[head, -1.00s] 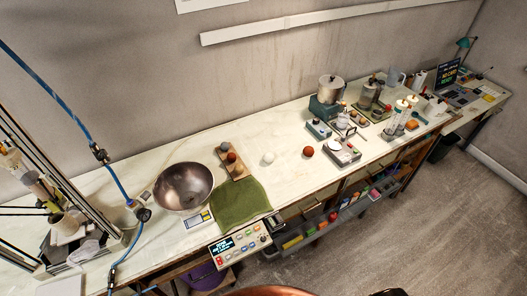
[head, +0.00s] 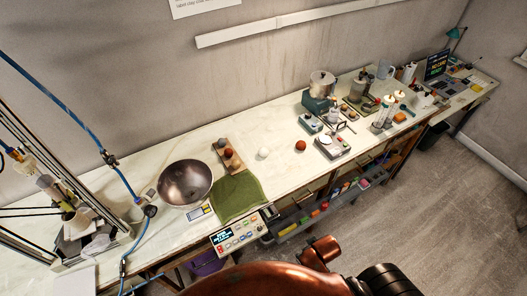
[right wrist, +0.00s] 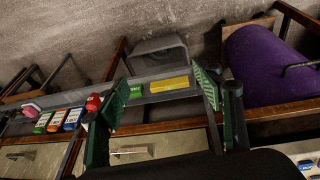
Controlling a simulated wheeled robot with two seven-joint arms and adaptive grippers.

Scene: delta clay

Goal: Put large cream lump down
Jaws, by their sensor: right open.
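A cream lump (head: 263,152) rests on the pale worktop, apart from everything around it. A red-brown lump (head: 300,146) sits to its right. My left gripper is not in view.
A metal bowl (head: 186,183), a green cloth (head: 240,194) and a control panel (head: 238,234) lie left of the cream lump. A rail (right wrist: 165,90) holds coloured boxes, beside a purple cylinder (right wrist: 262,65). The worktop behind the lump is clear.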

